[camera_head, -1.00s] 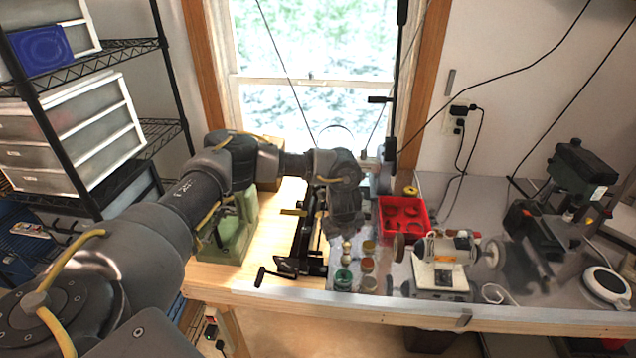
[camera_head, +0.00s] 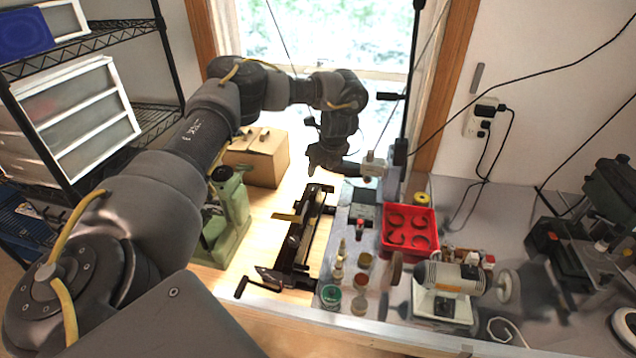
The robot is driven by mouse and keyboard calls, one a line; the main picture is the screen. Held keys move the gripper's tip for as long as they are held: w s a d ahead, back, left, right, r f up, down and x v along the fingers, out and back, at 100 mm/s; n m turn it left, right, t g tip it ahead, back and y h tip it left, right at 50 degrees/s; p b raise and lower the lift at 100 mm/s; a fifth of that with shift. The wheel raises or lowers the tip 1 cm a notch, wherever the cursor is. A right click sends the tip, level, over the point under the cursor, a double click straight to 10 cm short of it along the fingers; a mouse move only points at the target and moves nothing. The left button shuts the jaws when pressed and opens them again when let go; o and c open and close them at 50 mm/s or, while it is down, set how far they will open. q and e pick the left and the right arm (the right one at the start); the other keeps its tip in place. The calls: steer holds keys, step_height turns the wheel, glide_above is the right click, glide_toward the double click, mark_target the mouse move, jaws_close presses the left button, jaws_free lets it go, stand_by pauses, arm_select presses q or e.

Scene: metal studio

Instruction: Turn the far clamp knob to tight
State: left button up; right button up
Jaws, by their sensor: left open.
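My left gripper (camera_head: 338,163) hangs above the far end of a long black clamp fixture (camera_head: 306,243), near the window. It is open, and I see nothing held in it. The fixture lies on the wooden bench top, with a yellow bar (camera_head: 287,217) across its left side and a black crank handle (camera_head: 240,289) at its near end. I cannot clearly make out the far clamp knob; the gripper and wrist are close to that end and may cover it. My right gripper is not in view.
A green machine (camera_head: 231,222) and a cardboard box (camera_head: 262,160) stand left of the fixture. To its right are small jars (camera_head: 331,296), a red tray (camera_head: 391,247) and a bench grinder (camera_head: 450,278). A black upright post (camera_head: 409,90) stands by the window.

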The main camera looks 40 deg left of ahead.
mark_target(314, 188)
arm_select(q)
steer(key=x, duration=0.8)
steer(key=shift+w+f+b, duration=0.1)
steer(key=shift+f+b, duration=0.1)
steer(key=shift+b, duration=0.2)
steer(key=shift+a+f+p, duration=0.25)
steer(key=shift+f+p, duration=0.25)
steer(key=shift+f, duration=0.05)
steer(key=shift+a+f, duration=0.1)
steer(key=shift+f, duration=0.15)
steer(key=shift+w+f, duration=0.1)
steer(key=shift+f, duration=0.1)
steer(key=c, duration=1)
steer(key=shift+o, duration=0.2)
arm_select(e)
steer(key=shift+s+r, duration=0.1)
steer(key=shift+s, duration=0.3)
